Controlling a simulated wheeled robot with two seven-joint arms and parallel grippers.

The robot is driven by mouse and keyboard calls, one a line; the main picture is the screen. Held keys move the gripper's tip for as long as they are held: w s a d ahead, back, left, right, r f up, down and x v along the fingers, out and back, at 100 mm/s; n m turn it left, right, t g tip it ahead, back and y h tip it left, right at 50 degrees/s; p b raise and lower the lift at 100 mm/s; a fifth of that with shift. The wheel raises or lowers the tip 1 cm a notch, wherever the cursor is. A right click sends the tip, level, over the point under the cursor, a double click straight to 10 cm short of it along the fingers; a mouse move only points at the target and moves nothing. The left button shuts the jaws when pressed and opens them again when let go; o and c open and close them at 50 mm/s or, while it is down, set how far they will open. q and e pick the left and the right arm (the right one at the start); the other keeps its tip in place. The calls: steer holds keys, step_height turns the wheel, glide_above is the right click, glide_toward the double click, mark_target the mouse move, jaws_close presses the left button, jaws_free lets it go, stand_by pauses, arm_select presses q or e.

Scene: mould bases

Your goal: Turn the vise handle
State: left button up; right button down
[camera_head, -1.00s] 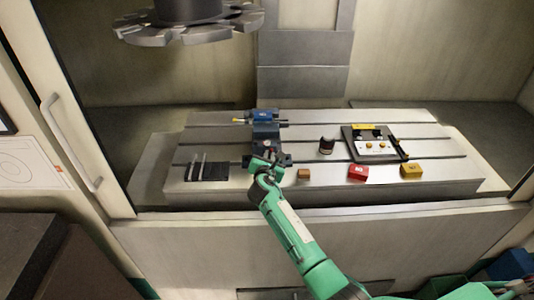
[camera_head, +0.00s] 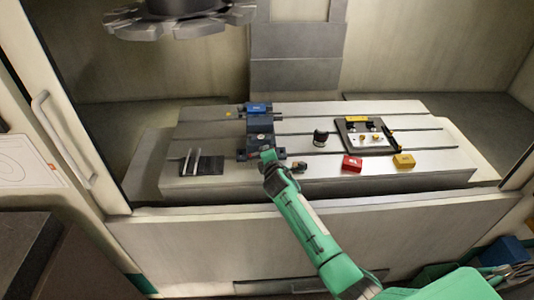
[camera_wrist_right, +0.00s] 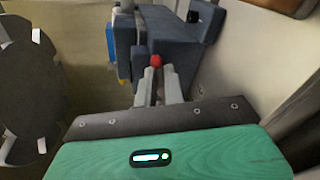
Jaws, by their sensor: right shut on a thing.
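The vise (camera_head: 259,127) stands on the slotted machine table, dark grey-blue with a bright blue part at its far end. My right gripper (camera_head: 268,156) is at its near end in the head view, and the arm covers part of that end. In the right wrist view, the gripper's fingers (camera_wrist_right: 153,84) are close together at a red knob (camera_wrist_right: 156,60) in front of the dark vise body (camera_wrist_right: 166,36). They are shut on the vise handle, whose bar is mostly hidden. My left gripper is not in view.
A dark slotted block (camera_head: 202,163) lies left of the vise. To the right are a dark cylinder (camera_head: 320,138), a fixture plate (camera_head: 352,146), a red block (camera_head: 352,162) and a yellow block (camera_head: 403,160). A tool disc (camera_head: 180,20) hangs above.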

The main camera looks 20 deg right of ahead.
steer(key=m+b, duration=0.1)
steer(key=m, duration=0.1)
steer(key=f+m+t+y+b, duration=0.1)
steer(key=m, duration=0.1)
steer(key=shift+s+d+f+m+y+b, duration=0.1)
steer(key=shift+f+m+y+b, duration=0.1)
steer(key=shift+m+y+b, duration=0.15)
stand_by(0.3)
steer(key=c, duration=1.5)
jaws_free()
steer(key=shift+s, duration=0.1)
steer(key=s+a+r+b, duration=0.1)
steer(key=s+r+b, duration=0.1)
steer(key=s, duration=1.1)
steer(key=shift+s+b, duration=0.2)
steer(key=shift+b, duration=0.1)
